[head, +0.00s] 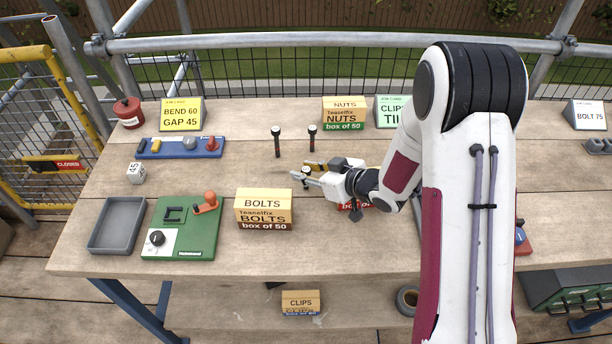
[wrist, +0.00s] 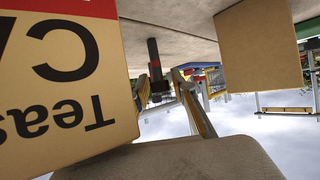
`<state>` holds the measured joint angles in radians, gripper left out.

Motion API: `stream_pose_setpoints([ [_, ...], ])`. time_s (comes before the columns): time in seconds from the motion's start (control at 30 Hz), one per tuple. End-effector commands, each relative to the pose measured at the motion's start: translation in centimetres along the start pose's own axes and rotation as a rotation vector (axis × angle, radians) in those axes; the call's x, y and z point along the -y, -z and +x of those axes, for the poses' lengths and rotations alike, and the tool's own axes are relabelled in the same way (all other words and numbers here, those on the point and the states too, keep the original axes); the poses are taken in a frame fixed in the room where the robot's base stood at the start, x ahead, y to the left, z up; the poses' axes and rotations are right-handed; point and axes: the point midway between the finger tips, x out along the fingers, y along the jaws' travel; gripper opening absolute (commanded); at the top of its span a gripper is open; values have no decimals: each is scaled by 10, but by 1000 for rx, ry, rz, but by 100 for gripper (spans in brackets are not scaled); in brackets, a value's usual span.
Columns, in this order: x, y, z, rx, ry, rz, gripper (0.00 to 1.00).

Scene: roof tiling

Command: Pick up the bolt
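Three dark bolts stand upright on the wooden bench in the head view. One bolt (head: 277,142) and a second bolt (head: 312,138) stand behind my gripper (head: 304,176). The third bolt (head: 306,169) is at my gripper's fingertips, partly hidden by them. My gripper is low over the bench, pointing left, with its fingers apart around this bolt. In the wrist view, which is upside down, the dark bolt (wrist: 154,65) stands in line with the gap between the fingers of my gripper (wrist: 166,95). Contact with the fingers cannot be told.
The BOLTS box (head: 263,212) stands left and in front of my gripper. The NUTS box (head: 344,114) is behind. A lettered box (wrist: 60,80) fills the wrist view's left side. A grey tray (head: 117,225) and green board (head: 182,228) lie left.

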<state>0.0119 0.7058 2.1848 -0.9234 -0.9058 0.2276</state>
Motion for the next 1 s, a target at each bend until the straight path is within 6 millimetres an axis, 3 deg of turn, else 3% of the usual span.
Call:
stream_pose_setpoints([
  [0.1, 0, 0, 0, 0, 0, 0, 23],
  [0.2, 0, 0, 0, 0, 0, 0, 0],
  [0.67, 0, 2, -1, -1, 0, -1, 0],
  [1.0, 0, 22, -12, -3, -1, -2, 0],
])
